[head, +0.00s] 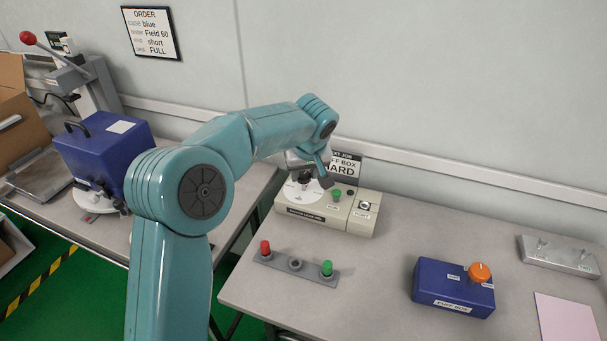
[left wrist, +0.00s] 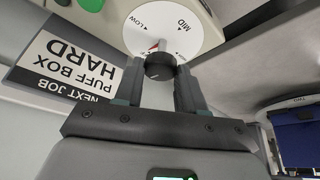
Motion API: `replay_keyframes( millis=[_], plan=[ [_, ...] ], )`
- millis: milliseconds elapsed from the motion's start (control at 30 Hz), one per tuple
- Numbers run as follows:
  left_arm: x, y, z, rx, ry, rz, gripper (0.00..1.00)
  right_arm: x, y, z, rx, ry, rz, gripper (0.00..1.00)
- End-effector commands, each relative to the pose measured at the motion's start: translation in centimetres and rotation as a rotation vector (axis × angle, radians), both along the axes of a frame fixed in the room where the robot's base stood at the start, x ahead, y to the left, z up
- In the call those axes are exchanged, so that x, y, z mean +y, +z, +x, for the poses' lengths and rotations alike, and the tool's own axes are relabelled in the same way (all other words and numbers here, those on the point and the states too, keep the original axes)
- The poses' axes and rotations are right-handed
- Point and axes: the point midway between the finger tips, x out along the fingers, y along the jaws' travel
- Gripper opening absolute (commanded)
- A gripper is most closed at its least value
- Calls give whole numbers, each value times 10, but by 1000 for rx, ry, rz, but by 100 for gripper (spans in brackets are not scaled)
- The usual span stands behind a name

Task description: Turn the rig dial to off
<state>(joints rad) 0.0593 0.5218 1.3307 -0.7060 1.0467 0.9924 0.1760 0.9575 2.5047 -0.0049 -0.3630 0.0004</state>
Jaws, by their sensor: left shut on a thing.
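The rig (head: 330,218) is a cream box on the right-hand bench, with a round white dial plate and a dark dial knob (head: 304,178) on its top. A red and white pointer mark shows beside the knob, toward the plate's middle. My left gripper (left wrist: 159,74) has its two dark fingers on either side of the knob, shut on it. In the head view this gripper (head: 309,168) partly covers the dial. My right gripper is out of view.
A NEXT JOB sign (head: 345,167) reading PUFF BOX HARD stands behind the rig. A strip with red and green buttons (head: 296,264) lies in front. A blue puff box (head: 453,288) with an orange knob is at the right. Bare bench lies between them.

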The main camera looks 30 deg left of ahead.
Motion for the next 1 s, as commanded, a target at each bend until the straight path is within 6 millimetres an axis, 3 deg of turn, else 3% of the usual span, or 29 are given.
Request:
replay_keyframes(
  millis=[400, 967, 1000],
  plan=[
    [-1, -1, 2, 0, 194, -1, 9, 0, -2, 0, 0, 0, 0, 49],
    [-1, -1, 1, 1, 225, -2, 9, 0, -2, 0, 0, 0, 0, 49],
    [-1, -1, 1, 1, 225, -2, 42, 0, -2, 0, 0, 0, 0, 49]
  ],
)
